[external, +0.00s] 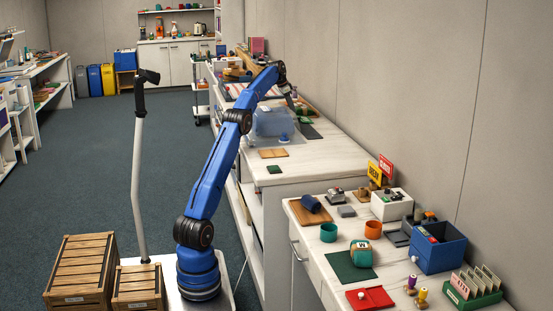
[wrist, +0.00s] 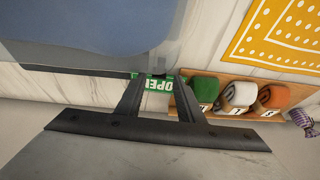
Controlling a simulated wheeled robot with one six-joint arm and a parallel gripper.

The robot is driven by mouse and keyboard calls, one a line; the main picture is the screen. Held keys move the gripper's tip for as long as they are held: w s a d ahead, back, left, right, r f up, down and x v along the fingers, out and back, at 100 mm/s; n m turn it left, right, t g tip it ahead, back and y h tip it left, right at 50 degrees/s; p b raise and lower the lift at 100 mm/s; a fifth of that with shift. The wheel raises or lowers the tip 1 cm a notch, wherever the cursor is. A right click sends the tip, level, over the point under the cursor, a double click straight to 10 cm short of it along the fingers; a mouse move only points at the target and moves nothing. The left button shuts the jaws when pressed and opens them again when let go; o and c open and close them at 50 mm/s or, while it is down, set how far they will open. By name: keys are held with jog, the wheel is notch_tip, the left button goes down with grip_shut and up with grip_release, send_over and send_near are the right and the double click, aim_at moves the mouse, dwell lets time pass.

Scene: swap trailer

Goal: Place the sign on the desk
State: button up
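A green sign with white OPEN lettering (wrist: 156,85) shows in the wrist view between and just behind my fingertips. Its green edge reaches past the left finger. My gripper (wrist: 160,78) has its fingers wide apart, with the sign in the gap; I cannot tell whether they touch it. In the external view my gripper (external: 291,90) is over the far part of the long counter, near the wall, and the green sign cannot be made out there. The near desk (external: 306,222) stands at the right. It carries a yellow sign (external: 374,173) and a red sign (external: 386,165) at the wall.
A large bluish tub (wrist: 90,22) lies beside the sign. A wooden tray (wrist: 182,97) holds green, white and orange rolls close by the right finger. A yellow patterned mat (wrist: 275,35) is beyond. The near desk holds a blue bin (external: 438,250) and several small items.

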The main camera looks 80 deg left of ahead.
aim_at(302, 119)
jog(key=shift+x, duration=2.9)
jog(key=shift+s, duration=0.1)
grip_shut()
